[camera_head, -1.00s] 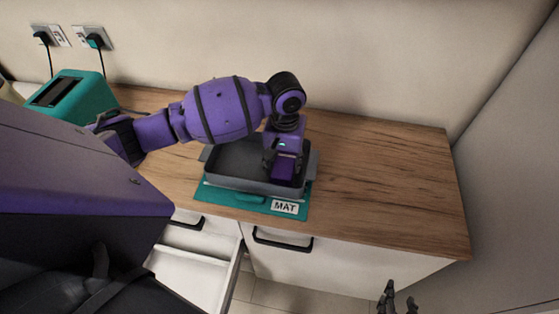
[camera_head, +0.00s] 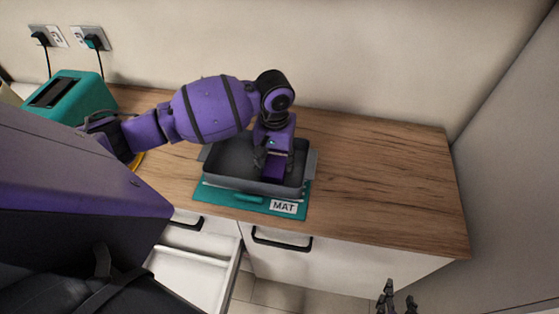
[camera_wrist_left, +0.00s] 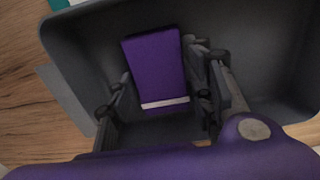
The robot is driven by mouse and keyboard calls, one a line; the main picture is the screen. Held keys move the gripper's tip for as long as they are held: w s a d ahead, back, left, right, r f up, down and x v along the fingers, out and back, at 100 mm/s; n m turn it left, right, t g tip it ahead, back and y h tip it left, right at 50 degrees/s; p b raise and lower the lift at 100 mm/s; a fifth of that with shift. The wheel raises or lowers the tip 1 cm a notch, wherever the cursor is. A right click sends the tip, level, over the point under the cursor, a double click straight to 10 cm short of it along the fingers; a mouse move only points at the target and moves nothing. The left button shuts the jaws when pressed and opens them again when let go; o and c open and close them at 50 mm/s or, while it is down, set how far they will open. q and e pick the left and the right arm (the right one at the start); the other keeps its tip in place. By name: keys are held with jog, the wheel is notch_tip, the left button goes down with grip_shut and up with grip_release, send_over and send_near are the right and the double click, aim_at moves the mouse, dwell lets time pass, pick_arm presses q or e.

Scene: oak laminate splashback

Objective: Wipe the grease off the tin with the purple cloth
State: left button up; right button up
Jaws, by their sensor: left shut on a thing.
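The dark grey tin (camera_head: 235,182) with side handles sits on the teal mat (camera_head: 212,197), which has a white "MAT" label. My left gripper (camera_head: 272,160) points down into the tin, right of its middle. It is shut on the purple cloth (camera_head: 274,170), a folded block with a pale stripe at one end in the left wrist view (camera_wrist_left: 155,65). The cloth is over the tin's floor; I cannot tell whether it touches. No grease is visible on the parts of the floor I see. My right gripper (camera_head: 398,300) shows only its fingertips at the bottom edge, apart and empty.
A teal toaster (camera_head: 70,98) stands at the back left under wall sockets. A yellow thing (camera_head: 137,162) is mostly hidden by my left arm. A white drawer (camera_head: 190,275) stands open below the worktop. The worktop (camera_head: 385,180) right of the tin is clear.

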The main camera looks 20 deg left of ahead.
pick_arm(q)
jog(key=shift+s+a+f, duration=0.1)
jog(key=shift+s+a, duration=0.15)
jog(key=shift+a, duration=0.55)
jog(key=shift+s+a+f, duration=0.1)
jog(key=shift+s+a, duration=0.15)
jog(key=shift+a, duration=0.55)
jog(key=shift+s+a, duration=0.2)
jog(key=shift+a, duration=0.75)
jog(key=shift+r, duration=0.15)
jog(key=shift+w+d+r, duration=0.1)
jog(key=shift+r, duration=0.4)
notch_tip(320, 180, up, 9)
